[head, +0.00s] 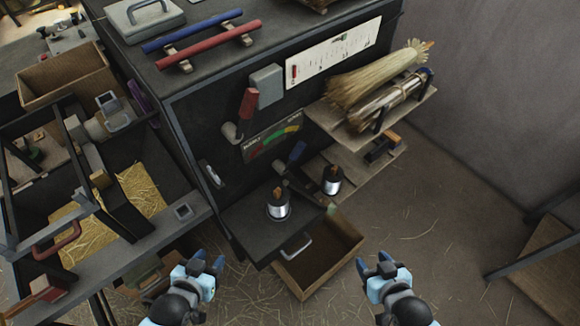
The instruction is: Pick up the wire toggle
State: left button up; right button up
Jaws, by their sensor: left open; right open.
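Two spools of pale wire, a nearer one (278,211) and a farther one (332,187), stand at the front of the dark cabinet. A small brown wooden piece (278,193) sits on top of the nearer spool and looks like the wire toggle. A similar brown piece (334,173) tops the farther spool, so I cannot tell for sure which is meant. My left gripper (208,263) is open and empty, below and left of the nearer spool. My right gripper (374,265) is open and empty, below and right of both spools. Neither touches anything.
An open wooden drawer (345,240) lies between my grippers, below the spools. A red-handled lever (248,104) and a coloured gauge (273,142) are on the cabinet front. Broom bristles (365,84) lie on the upper right shelf. The straw-strewn floor at right is mostly clear.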

aim_at(277, 192)
jog(key=l+u, duration=0.3)
jog(key=l, duration=1.75)
